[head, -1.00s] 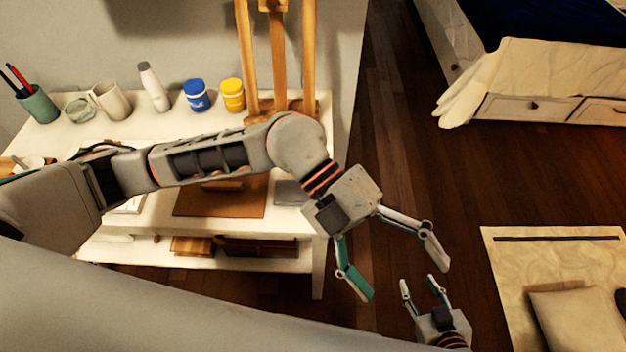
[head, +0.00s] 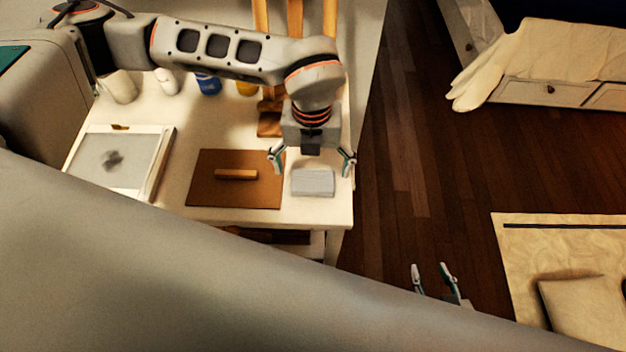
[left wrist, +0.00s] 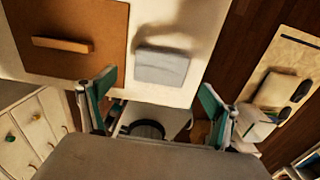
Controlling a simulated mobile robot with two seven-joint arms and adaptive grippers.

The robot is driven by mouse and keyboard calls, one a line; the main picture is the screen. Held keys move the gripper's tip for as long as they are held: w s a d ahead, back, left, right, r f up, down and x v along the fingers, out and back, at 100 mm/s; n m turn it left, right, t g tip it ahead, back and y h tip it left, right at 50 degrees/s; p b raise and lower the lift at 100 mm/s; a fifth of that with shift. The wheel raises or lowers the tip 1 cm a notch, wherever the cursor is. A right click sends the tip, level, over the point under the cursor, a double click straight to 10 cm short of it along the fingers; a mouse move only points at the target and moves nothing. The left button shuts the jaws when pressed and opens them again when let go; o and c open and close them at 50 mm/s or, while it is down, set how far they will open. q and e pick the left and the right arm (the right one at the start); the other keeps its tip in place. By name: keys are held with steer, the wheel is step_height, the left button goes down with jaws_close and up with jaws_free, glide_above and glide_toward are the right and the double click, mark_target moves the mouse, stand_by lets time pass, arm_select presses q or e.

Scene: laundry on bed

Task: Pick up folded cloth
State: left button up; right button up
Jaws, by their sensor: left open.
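The folded cloth (head: 313,183) is a small light grey rectangle lying flat near the right end of the white table. It also shows in the left wrist view (left wrist: 162,67). My left gripper (head: 312,162) is open and empty, its fingers spread to either side and apart from the cloth, above its far edge in the head view. In the left wrist view the fingertips (left wrist: 157,88) stand wide apart, with the cloth framed between and beyond them. My right gripper (head: 434,270) shows its two fingers spread apart low in the head view, away from the table, with nothing between them.
A brown board (head: 237,195) with a wooden block (head: 236,174) lies left of the cloth. A framed picture (head: 110,160) lies further left. Jars and easel legs (head: 297,20) stand behind. The table's right edge is close to the cloth. A rug (head: 560,250) lies on the floor.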

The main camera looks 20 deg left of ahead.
mark_target(313, 180)
arm_select(q)
step_height(313, 180, down, 5)
steer(key=shift+w+r, duration=0.15)
steer(key=shift+c, duration=0.4)
steer(key=c, duration=1.1)
steer(key=shift+r, duration=0.1)
step_height(313, 180, up, 20)
steer(key=shift+p, duration=0.3)
